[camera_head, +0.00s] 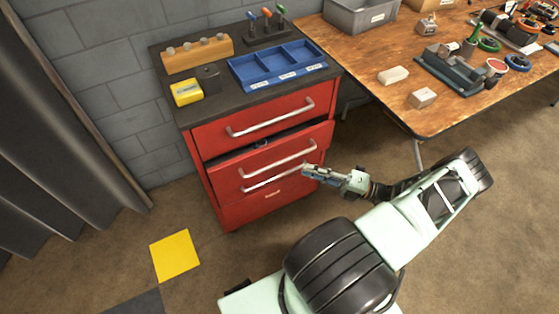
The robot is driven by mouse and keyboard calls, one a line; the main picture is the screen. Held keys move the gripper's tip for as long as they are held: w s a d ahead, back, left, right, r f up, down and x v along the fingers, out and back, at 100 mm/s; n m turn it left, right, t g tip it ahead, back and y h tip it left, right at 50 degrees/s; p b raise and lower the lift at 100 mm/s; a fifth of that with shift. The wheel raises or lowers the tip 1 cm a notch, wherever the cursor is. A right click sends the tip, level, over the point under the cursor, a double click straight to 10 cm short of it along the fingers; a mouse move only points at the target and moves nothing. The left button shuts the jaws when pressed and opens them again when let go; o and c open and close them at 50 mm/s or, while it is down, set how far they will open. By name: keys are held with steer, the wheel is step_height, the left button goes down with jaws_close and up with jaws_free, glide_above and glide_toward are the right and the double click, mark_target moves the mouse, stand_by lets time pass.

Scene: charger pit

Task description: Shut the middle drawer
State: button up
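A red drawer cabinet (203,173) with a dark top stands against the grey wall. Its middle drawer (240,165) is pulled out a little, with a dark gap above its front. A silver bar handle (277,160) runs across that front. My gripper (304,171) is at the right part of the drawer front, close to the right end of the handle. I cannot tell whether it touches the front. The fingers are too small to show whether they are open or shut. The top drawer (213,135) looks shut. A lower handle (273,179) shows beneath the middle one.
On the cabinet top are a blue tray (242,83), a wooden block with pegs (187,61), a yellow box (187,93) and a tool stand (268,36). A wooden workbench (362,53) with parts stands at right. A curtain (55,110) hangs left.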

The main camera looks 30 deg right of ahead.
mark_target(281, 161)
steer(key=x, duration=1)
steer(key=shift+a+p, duration=0.1)
steer(key=shift+p, duration=0.25)
jaws_close()
steer(key=shift+f, duration=0.1)
